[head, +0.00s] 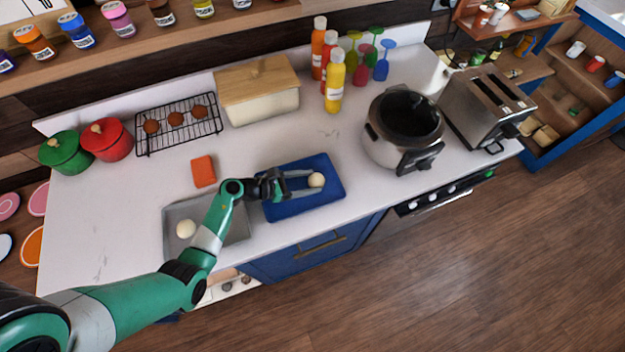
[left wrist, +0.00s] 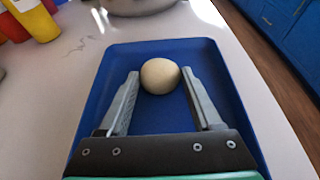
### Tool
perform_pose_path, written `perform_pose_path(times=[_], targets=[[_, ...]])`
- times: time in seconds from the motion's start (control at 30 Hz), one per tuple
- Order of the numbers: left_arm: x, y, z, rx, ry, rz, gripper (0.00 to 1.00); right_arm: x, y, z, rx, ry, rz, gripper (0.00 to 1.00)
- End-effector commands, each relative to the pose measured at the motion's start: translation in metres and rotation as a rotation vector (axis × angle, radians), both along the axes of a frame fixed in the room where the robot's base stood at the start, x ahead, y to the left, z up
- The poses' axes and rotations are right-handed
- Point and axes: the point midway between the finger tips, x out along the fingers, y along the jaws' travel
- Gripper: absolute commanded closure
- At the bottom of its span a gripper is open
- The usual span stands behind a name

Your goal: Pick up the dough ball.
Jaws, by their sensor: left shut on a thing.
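A pale round dough ball (head: 316,180) is between the fingertips of my left gripper (head: 312,181), over the blue tray (head: 290,211). In the left wrist view the dough ball (left wrist: 160,76) sits between the two grey finger ends of the gripper (left wrist: 160,80), which is shut on it. The blue tray (left wrist: 203,60) is beneath; I cannot tell whether the ball touches its floor. Another pale dough ball (head: 186,228) lies on the grey tray (head: 208,205) to the left, partly behind my left arm. My right gripper is not in view.
An orange block (head: 203,171) lies behind the grey tray. A wire rack (head: 180,135) with brown balls, a bread box (head: 260,105), sauce bottles (head: 334,85), a cooker (head: 402,150) and a toaster (head: 485,105) stand further back and right. The counter's left front is clear.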

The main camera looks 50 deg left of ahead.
Motion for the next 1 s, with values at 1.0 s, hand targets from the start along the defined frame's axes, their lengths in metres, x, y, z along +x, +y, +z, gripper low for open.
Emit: perform_pose_path(times=[1.0], targets=[[-0.102,-0.095,0.130,0.000,0.001,0.000,0.89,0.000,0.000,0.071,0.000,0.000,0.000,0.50]])
